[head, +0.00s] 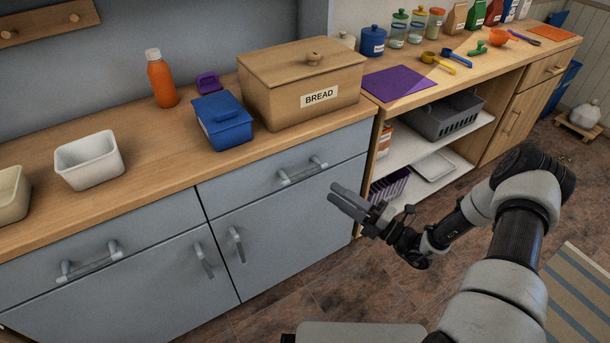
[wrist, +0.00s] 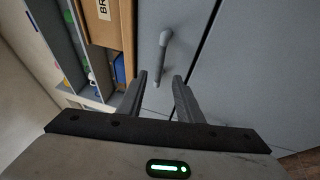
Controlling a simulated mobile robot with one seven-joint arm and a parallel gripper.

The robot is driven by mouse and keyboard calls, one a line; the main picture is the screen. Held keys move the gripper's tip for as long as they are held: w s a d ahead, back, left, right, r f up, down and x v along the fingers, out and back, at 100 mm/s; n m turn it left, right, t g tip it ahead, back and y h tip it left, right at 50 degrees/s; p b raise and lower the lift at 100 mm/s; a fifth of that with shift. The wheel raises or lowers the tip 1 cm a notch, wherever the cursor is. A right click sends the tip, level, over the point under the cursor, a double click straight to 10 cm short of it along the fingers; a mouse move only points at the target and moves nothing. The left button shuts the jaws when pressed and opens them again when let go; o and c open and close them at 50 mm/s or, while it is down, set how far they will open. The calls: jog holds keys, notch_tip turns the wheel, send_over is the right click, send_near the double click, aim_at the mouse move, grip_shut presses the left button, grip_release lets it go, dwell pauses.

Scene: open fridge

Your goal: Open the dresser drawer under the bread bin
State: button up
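The wooden bread bin (head: 300,80), labelled BREAD, stands on the counter. Below it is a grey drawer (head: 245,190), which looks shut, with a pale bar handle (head: 302,172). My gripper (head: 334,192) is in front of the cabinet, to the right of and slightly below the handle in the head view. In the wrist view my gripper (wrist: 160,76) has its two fingers apart with nothing held. The handle (wrist: 162,58) shows beyond and between the fingertips there. How far the fingertips are from the handle is hard to tell.
Another drawer handle (head: 90,260) is at the left, and two upright door handles (head: 237,244) sit below. An open shelf unit with a grey basket (head: 440,115) adjoins on the right. A blue container (head: 222,120) and orange bottle (head: 161,80) stand on the counter. Floor in front looks clear.

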aim_at(305, 172)
jog(key=b+x, duration=0.1)
jog(key=x, duration=1)
jog(key=shift+w+a, duration=0.2)
jog(key=shift+a, duration=0.05)
jog(key=shift+r, duration=0.1)
jog(key=shift+c, duration=0.4)
grip_shut()
